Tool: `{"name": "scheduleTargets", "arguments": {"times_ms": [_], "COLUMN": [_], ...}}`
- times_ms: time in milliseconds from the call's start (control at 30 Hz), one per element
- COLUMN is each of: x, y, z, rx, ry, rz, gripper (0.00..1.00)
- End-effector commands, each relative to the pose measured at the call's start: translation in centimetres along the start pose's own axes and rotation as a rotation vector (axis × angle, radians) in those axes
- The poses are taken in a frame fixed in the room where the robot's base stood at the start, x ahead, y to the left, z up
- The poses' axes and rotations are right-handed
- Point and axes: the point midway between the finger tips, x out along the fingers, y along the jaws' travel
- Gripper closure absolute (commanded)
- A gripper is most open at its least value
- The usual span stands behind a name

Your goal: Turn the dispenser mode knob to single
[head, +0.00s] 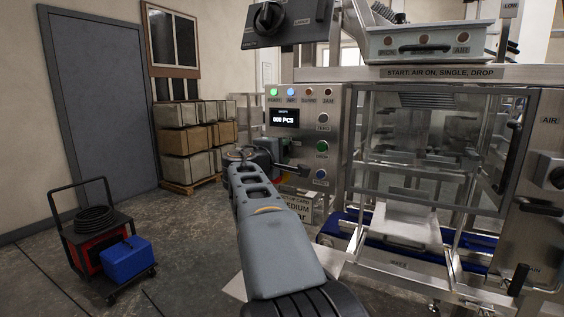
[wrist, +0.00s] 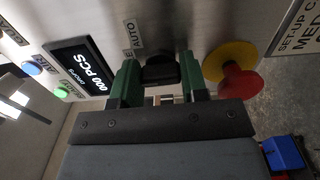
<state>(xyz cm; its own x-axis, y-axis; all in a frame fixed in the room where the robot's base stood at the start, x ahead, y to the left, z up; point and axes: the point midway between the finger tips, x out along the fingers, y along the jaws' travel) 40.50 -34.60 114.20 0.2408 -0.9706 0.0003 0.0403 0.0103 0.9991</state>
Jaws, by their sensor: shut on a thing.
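The mode knob (wrist: 160,70) is black and sits on the steel dispenser panel, between the two green fingers of my gripper (wrist: 160,82) in the wrist view. The gripper is shut on the knob. An AUTO label (wrist: 133,34) is just above and left of it, and another label beside it is mostly hidden. Which way the knob points is not clear. In the head view my gripper (head: 270,152) is at the panel's left edge, and the knob is hidden behind it. The panel display (head: 284,118) reads 000 PCS.
A red emergency stop (wrist: 241,80) on a yellow base is close to the right finger. Indicator lights (head: 291,92) and buttons (head: 322,147) are on the panel. A sign (head: 440,73) reads START: AIR ON, SINGLE, DROP. A cart (head: 103,265) stands on the floor at left.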

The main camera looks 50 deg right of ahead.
Motion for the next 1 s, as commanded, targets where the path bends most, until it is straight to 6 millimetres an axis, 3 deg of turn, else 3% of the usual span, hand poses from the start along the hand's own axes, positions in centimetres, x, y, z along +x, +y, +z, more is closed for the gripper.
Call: {"name": "scheduleTargets", "arguments": {"times_ms": [633,667,900,1000], "x": [0.02,0.02,0.04,0.04], "y": [-0.11,-0.11,-0.08,-0.07], "z": [-0.03,-0.03,0.01,0.02], "rx": [0.042,0.042,0.042,0.042], "ry": [0.0,0.0,-0.001,-0.001], "rz": [-0.002,-0.002,-0.002,-0.001], "gripper": [0.83,0.57,0.34,0.34]}}
